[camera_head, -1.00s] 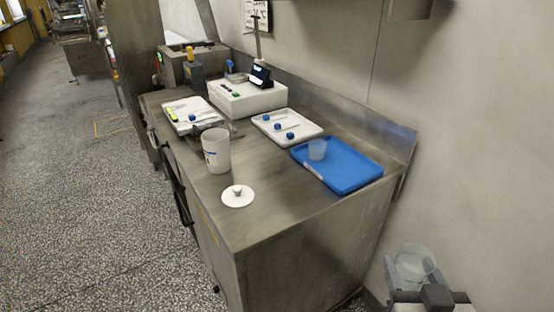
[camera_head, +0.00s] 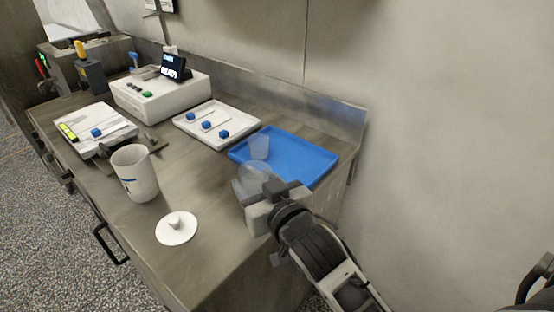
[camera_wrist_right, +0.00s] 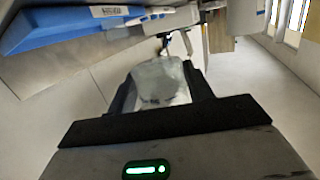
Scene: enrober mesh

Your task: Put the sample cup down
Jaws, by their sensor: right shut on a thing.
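My right gripper (camera_head: 268,203) is shut on a clear translucent sample cup (camera_head: 254,178). It holds the cup at the front right of the steel bench, close to the near edge of the blue tray (camera_head: 310,158). In the right wrist view the cup (camera_wrist_right: 160,80) sits between the two dark fingers; whether it touches any surface is hard to tell. A second clear cup (camera_head: 259,147) stands in the blue tray toward its left side. My left gripper is not in view.
A white tub (camera_head: 136,175) and a white round lid (camera_head: 176,228) are left of the gripper on the bench (camera_head: 205,190). A white tray (camera_head: 205,132) with blue-ended tools, a white instrument (camera_head: 150,100) with a display and another white tray lie farther back. A wall rises behind.

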